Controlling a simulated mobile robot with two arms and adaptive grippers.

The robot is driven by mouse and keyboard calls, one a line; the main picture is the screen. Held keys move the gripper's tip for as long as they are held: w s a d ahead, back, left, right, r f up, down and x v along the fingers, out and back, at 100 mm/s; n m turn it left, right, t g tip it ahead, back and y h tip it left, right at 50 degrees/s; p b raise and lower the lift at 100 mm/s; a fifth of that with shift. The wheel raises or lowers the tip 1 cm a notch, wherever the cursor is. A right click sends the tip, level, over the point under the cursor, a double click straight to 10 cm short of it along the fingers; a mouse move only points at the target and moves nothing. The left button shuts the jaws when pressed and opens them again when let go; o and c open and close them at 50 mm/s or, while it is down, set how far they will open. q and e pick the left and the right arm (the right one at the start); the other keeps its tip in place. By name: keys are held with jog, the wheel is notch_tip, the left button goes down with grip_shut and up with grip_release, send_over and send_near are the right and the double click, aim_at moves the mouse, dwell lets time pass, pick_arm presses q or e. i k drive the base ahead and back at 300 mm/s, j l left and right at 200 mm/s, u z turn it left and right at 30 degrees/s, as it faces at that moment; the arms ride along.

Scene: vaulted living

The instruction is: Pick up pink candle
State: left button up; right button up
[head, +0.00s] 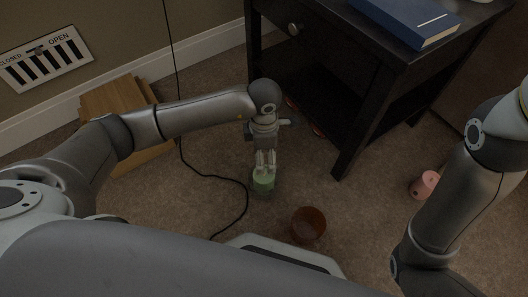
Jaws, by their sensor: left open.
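A small pink candle (425,184) is on the carpet at the right, between the dark side table and my right arm. It looks tipped on its side. My left gripper (265,160) is open and points down over a green candle (263,183) on the carpet, well to the left of the pink candle. Its fingertips overlap the top of the green candle in the picture; I cannot tell if they touch it. My right arm shows at the right edge, but its gripper is out of the picture.
A dark side table (345,125) with a blue book (405,18) on it stands behind. A brown pot (308,224) is on the carpet. A black cord (218,178) runs along the floor. A wooden box (112,95) is by the wall.

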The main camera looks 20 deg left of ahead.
aim_at(425, 184)
jog(key=z, duration=1.15)
